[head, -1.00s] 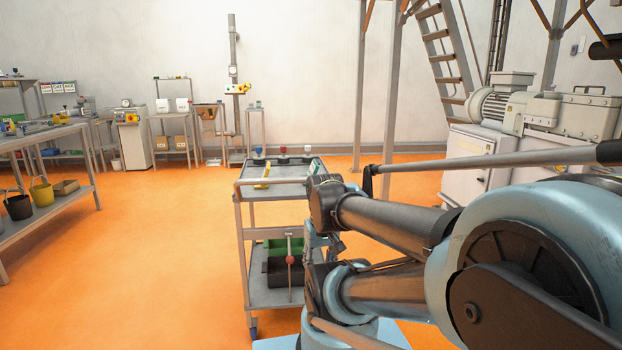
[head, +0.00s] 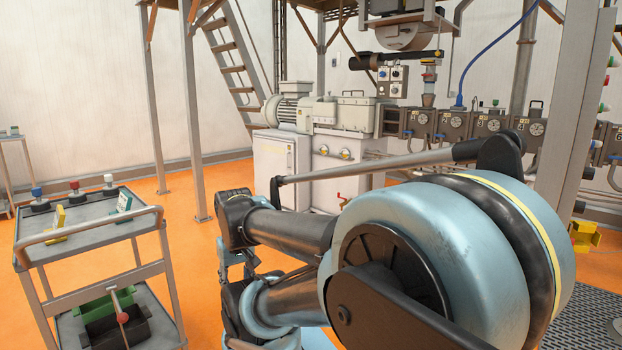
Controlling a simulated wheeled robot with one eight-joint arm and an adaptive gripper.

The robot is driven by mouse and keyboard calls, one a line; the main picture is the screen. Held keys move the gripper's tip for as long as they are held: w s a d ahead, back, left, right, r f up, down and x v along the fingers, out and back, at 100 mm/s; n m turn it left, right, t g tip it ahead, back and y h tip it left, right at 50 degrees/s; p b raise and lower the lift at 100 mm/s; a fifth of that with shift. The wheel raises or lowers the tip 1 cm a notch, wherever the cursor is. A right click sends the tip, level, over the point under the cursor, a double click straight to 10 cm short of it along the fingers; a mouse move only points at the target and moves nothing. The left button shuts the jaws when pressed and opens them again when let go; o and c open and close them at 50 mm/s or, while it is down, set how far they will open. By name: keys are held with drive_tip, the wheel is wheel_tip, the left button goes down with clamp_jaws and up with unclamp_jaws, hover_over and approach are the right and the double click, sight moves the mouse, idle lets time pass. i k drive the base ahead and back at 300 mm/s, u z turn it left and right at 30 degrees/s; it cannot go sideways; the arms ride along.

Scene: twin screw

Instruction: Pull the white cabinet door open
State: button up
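The white cabinet (head: 272,167) stands on the orange floor beyond my arm, under a grey-white motor and gearbox. Its front door looks shut, and a small yellow mark shows on it. My arm covers its lower right part. My gripper (head: 236,258) hangs below the dark wrist, left of the arm, well short of the cabinet and apart from it. It is small and partly covered by my arm, so its fingers cannot be made out. No held thing shows.
A steel post (head: 190,110) and stairs (head: 232,65) rise left of the cabinet.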

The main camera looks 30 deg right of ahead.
sight(271, 158)
drive_tip(key=z, duration=0.75)
drive_tip(key=i, duration=1.45)
drive_tip(key=z, duration=0.3)
drive_tip(key=i, duration=2.1)
drive_tip(key=z, duration=0.1)
